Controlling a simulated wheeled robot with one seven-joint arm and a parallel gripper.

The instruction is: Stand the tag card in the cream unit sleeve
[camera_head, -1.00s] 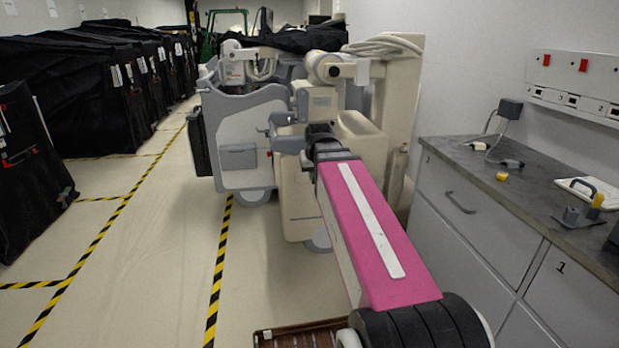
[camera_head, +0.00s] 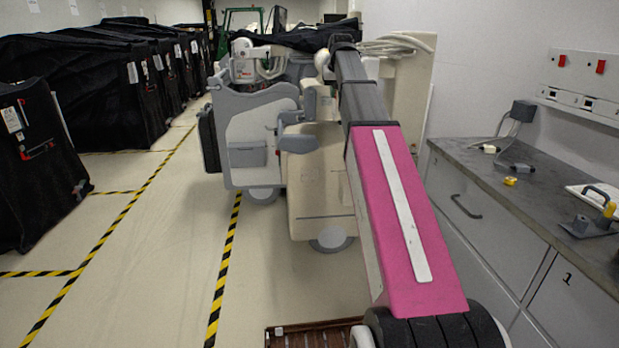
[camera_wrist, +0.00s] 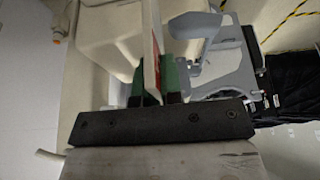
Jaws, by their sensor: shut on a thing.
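In the wrist view my gripper (camera_wrist: 153,88) has green finger pads shut on the tag card (camera_wrist: 154,45), a thin white card seen nearly edge-on with a red strip. The card points away from my gripper, over or beside the cream unit (camera_wrist: 105,35). In the head view the cream unit (camera_head: 322,190) stands ahead, partly behind my pink and grey arm. The arm reaches toward its top, and my gripper and the card cannot be made out there. I cannot pick out the sleeve in either view.
A grey-and-white machine (camera_head: 255,125) stands left of the cream unit. A grey-topped counter (camera_head: 470,160) runs along the right, with a yellow item (camera_head: 510,181) on it. Black-covered carts (camera_head: 110,95) line the left. Floor between the striped tapes is clear.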

